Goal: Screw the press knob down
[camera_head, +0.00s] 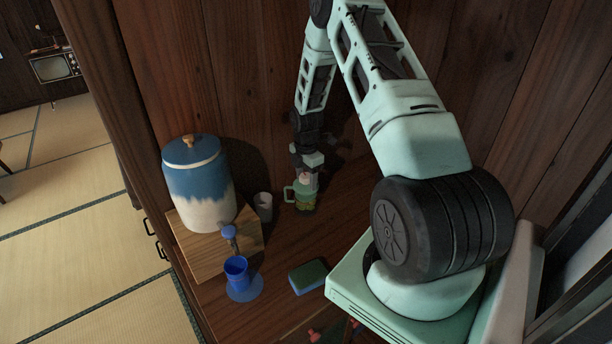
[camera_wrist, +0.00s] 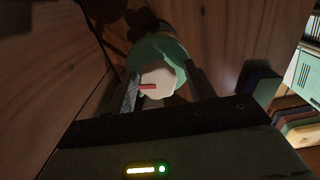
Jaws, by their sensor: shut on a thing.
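The pickle press is a small green-rimmed, clear pot (camera_head: 305,197) with a handle on its left side, standing on the wooden counter; greenish contents show inside. In the wrist view its green lid (camera_wrist: 163,51) lies beyond the knob. The press knob is pale, with a red mark on its face, and shows in the wrist view (camera_wrist: 160,82) between my fingers. My gripper (camera_head: 306,178) points down over the press from above and is shut on the knob, one finger on each side. In the head view the gripper mostly hides the knob.
A blue and white lidded crock (camera_head: 199,185) with a tap stands on a wooden block (camera_head: 247,243) at left. A grey cup (camera_head: 263,206) stands beside the press. A blue cup (camera_head: 236,268) on a blue saucer and a green-blue sponge (camera_head: 307,276) are nearer. The wooden wall is close behind.

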